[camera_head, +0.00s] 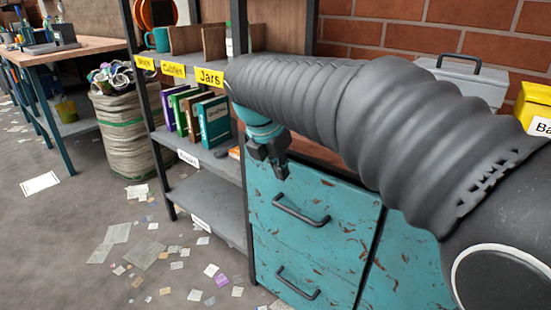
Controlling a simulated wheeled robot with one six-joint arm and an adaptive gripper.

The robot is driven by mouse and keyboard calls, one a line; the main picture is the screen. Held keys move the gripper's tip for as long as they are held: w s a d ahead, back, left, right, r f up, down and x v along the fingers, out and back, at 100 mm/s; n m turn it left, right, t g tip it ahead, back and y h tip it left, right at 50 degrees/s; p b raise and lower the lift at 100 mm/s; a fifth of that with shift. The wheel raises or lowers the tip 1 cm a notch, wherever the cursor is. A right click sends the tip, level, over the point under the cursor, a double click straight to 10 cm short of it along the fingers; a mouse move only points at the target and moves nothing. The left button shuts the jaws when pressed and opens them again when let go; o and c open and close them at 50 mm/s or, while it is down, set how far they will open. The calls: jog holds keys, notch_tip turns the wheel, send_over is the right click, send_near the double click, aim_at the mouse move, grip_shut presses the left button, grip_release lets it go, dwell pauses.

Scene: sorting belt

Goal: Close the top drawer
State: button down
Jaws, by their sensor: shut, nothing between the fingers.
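The top drawer (335,218) is the upper teal front with chipped paint in the cabinet at the centre right. It has a dark bar handle (301,213). Its front looks about level with the drawer below, but my arm hides its upper right part, so I cannot tell if it is fully shut. My gripper (281,172) is shut and empty. It points down at the upper left corner of the top drawer, above and left of the handle, and appears apart from the handle.
A lower drawer (290,262) sits beneath. An open shelf with books (214,120) stands left of the cabinet. A stuffed sack (128,130) and a workbench (75,52) are farther left. Papers litter the floor. A grey toolbox (465,80) is at the back right.

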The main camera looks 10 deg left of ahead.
aim_at(292, 166)
jog(key=shift+w+d+f, duration=0.25)
jog(key=shift+w+d, duration=0.15)
jog(key=shift+w, duration=0.25)
jog(key=shift+w+d+f, duration=0.3)
jog(key=shift+w+d, duration=0.15)
jog(key=shift+w, duration=0.25)
jog(key=shift+w+d+f, duration=0.25)
jog(key=shift+w+d, duration=0.15)
jog(key=shift+w, duration=0.25)
jog(key=shift+a, duration=0.1)
